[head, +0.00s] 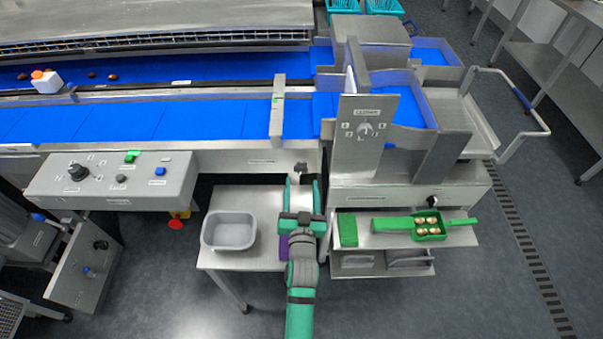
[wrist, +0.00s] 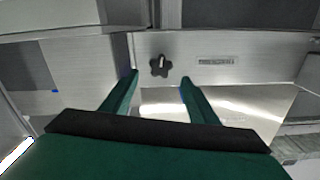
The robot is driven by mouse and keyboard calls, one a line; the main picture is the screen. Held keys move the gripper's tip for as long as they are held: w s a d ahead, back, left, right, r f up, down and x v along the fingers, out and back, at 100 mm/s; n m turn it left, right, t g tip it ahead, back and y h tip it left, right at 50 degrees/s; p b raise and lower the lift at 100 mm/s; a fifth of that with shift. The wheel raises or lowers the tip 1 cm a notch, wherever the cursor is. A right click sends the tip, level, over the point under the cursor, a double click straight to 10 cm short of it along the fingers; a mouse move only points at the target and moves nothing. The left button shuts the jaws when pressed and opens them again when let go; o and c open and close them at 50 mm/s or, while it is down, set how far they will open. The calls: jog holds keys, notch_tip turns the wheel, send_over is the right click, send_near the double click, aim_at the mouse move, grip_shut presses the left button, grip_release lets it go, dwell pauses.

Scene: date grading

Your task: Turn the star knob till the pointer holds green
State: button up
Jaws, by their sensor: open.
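A black star knob (wrist: 159,66) sits on a steel face in the wrist view, with a small pale mark on its upper part. My gripper (wrist: 159,77) is open, one green finger to each side and below the knob; nothing is between the fingers. In the head view my gripper (head: 304,183) is under the blue conveyor's front edge, close to a dark knob shape (head: 300,168); I cannot tell if this is the same knob. An upright panel (head: 350,151) carries a round dial (head: 365,129); its pointer and any green zone are too small to read.
A grey tub (head: 229,218) stands on a low steel table (head: 262,256) left of my arm. A control box (head: 110,190) with buttons is further left. A green tray (head: 430,237) of dates lies on a shelf to the right, below another black knob (head: 432,201).

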aim_at(302, 170)
jog(key=w, duration=0.4)
jog(key=shift+w+d, duration=0.1)
jog(key=shift+w, duration=0.25)
jog(key=shift+w+a, duration=0.25)
jog(key=shift+w, duration=0.2)
jog(key=shift+d, duration=0.15)
jog(key=c, duration=1)
